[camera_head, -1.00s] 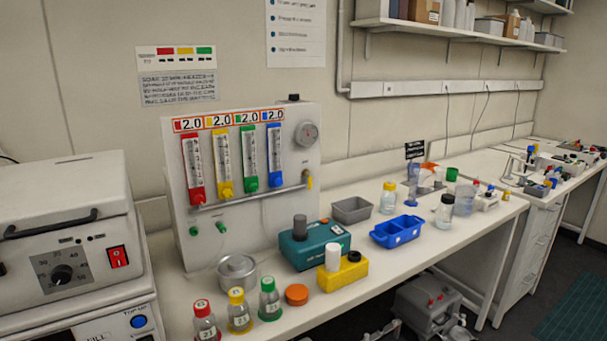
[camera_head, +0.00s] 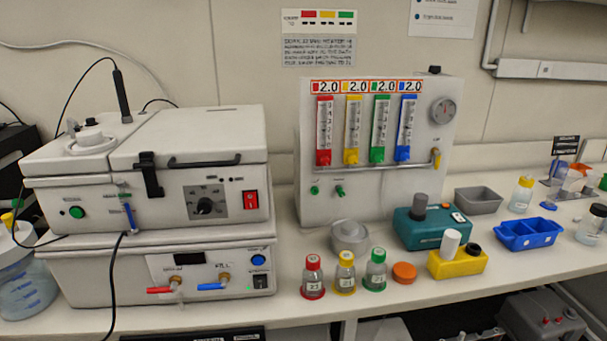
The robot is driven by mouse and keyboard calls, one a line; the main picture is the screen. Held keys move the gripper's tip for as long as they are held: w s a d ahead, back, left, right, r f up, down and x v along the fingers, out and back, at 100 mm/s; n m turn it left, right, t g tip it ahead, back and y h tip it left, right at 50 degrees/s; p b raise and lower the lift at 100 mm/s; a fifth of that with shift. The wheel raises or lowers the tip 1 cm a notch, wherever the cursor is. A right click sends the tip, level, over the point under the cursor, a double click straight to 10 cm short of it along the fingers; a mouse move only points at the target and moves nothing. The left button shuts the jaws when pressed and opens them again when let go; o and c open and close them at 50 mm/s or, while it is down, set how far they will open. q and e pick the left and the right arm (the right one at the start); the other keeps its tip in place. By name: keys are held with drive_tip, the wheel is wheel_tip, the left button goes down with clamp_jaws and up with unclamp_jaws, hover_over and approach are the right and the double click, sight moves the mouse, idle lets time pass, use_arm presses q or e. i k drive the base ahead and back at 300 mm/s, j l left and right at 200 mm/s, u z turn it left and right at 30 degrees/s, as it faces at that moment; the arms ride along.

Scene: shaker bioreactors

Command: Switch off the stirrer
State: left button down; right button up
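No part is clearly labelled as the stirrer. A white two-tier bench unit (camera_head: 110,252) stands at left, with a round white fitting (camera_head: 90,140) and a black upright probe (camera_head: 122,97) on top. Its upper front has a green button (camera_head: 77,212), a black dial (camera_head: 205,207) and a red rocker switch (camera_head: 250,200). Its lower front has a blue button (camera_head: 257,258) and a black switch (camera_head: 260,281). A teal device (camera_head: 428,232) with a grey cylinder on top stands right of centre. Switch positions are too small to read. Neither gripper is in view.
A gas panel (camera_head: 315,185) with several coloured flow tubes stands behind the bench middle. Bottles with red, yellow and green caps (camera_head: 345,278), an orange lid (camera_head: 404,272) and a yellow block (camera_head: 458,265) stand in front. A blue tray (camera_head: 527,234) is at right.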

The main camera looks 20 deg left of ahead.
sight(260, 283)
drive_tip(key=l+u, duration=0.15)
drive_tip(key=u, duration=0.25)
drive_tip(key=k+l+u, duration=0.1)
drive_tip(key=u, duration=0.25)
drive_tip(key=k+u, duration=0.1)
drive_tip(key=u, duration=0.3)
drive_tip(key=l+u, duration=0.15)
drive_tip(key=u, duration=0.25)
drive_tip(key=k, duration=0.05)
